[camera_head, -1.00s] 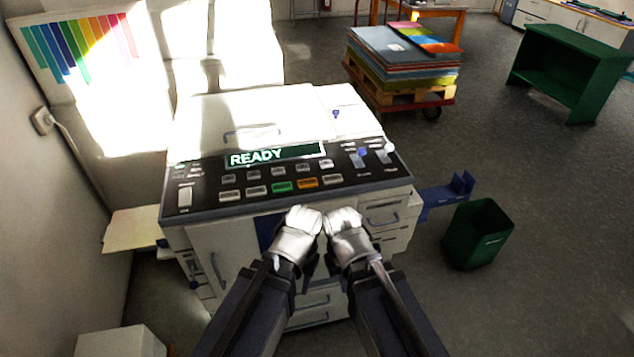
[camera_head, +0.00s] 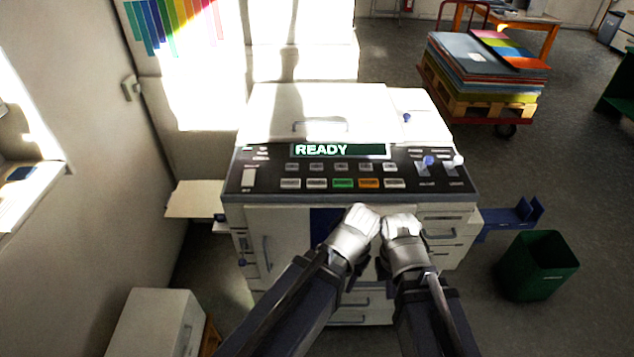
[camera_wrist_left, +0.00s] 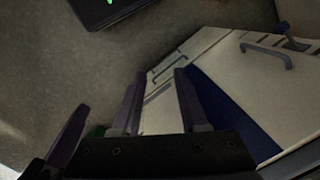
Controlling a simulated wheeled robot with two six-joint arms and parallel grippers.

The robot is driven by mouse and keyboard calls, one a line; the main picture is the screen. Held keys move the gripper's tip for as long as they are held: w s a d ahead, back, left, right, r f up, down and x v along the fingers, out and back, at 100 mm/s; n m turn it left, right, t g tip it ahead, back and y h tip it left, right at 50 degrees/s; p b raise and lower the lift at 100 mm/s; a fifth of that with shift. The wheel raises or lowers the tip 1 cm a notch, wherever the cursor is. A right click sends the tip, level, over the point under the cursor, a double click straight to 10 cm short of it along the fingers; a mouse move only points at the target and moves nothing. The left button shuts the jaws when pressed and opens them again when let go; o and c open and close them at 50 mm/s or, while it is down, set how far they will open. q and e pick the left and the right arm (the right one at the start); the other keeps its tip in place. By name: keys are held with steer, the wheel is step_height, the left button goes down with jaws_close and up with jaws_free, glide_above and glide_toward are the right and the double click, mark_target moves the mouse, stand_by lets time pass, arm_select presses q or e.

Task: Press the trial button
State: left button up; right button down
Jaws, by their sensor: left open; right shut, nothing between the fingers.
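A printing machine (camera_head: 320,103) stands in front of me. Its dark control panel (camera_head: 268,178) has a display (camera_head: 338,150) reading READY. Below the display are two rows of buttons, including a green button (camera_head: 343,183) and an orange button (camera_head: 369,183); the rest are pale. Their labels are too small to read, so I cannot tell which is the trial button. My left gripper (camera_head: 358,222) and right gripper (camera_head: 402,226) are side by side before the panel's front edge, touching no button that I can see. The left wrist view shows the left fingers (camera_wrist_left: 157,95) apart and empty.
A pale side tray (camera_head: 196,199) sticks out left and a blue tray (camera_head: 512,219) right. A green bin (camera_head: 540,266) stands at the right. A white cabinet (camera_head: 150,325) is at the lower left. A cart of stacked paper (camera_head: 485,70) is behind right.

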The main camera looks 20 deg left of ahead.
arm_select(q)
jaws_close()
stand_by(1.5)
